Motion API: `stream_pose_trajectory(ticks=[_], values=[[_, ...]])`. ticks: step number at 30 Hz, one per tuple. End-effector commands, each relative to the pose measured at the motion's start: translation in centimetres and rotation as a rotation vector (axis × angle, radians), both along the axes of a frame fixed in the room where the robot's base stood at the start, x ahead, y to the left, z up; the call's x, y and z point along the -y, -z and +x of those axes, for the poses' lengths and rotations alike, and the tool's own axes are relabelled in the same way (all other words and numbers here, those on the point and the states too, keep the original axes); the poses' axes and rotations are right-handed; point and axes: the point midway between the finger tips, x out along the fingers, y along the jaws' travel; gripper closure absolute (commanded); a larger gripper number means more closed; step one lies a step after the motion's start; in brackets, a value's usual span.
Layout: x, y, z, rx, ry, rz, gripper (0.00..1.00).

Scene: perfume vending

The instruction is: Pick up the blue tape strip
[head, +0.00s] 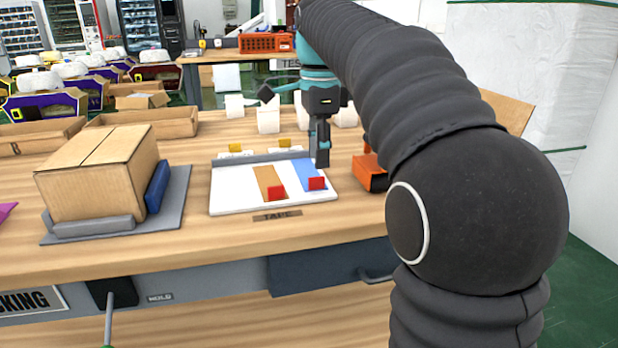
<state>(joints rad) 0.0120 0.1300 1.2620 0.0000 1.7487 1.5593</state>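The blue tape strip (309,174) lies on a white board (235,197) on the wooden table, with a red tab (317,183) at its near end. A brown tape strip (266,180) with its own red tab (276,193) lies to its left. My gripper (322,160) points down at the right part of the board, at or just above the far right side of the blue strip. It hides a bit of the strip's right edge. Its fingers look close together, but I cannot tell whether they hold anything or touch the strip.
A closed cardboard box (98,178) sits in a grey holder (178,195) on the left. An orange and black device (370,172) stands close to the right of the board. White containers (268,117) stand behind. Bare table lies between the holder and the board.

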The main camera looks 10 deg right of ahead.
Motion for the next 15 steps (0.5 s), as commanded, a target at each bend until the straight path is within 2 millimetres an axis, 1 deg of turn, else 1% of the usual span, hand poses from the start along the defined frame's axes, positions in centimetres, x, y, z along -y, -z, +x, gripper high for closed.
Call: stream_pose_trajectory(ticks=[1, 6, 9, 12, 15], values=[[-0.1, 0.8, 0.0, -0.003, -0.001, 0.000, 0.64], [-0.4, 3.2, 0.0, -0.003, 0.000, 0.000, 0.64], [-0.4, 4.2, 0.0, -0.002, 0.000, 0.000, 0.64], [-0.4, 4.7, 0.0, -0.001, 0.000, 0.000, 0.64], [-0.4, 4.7, 0.0, -0.001, 0.000, 0.000, 0.64]])
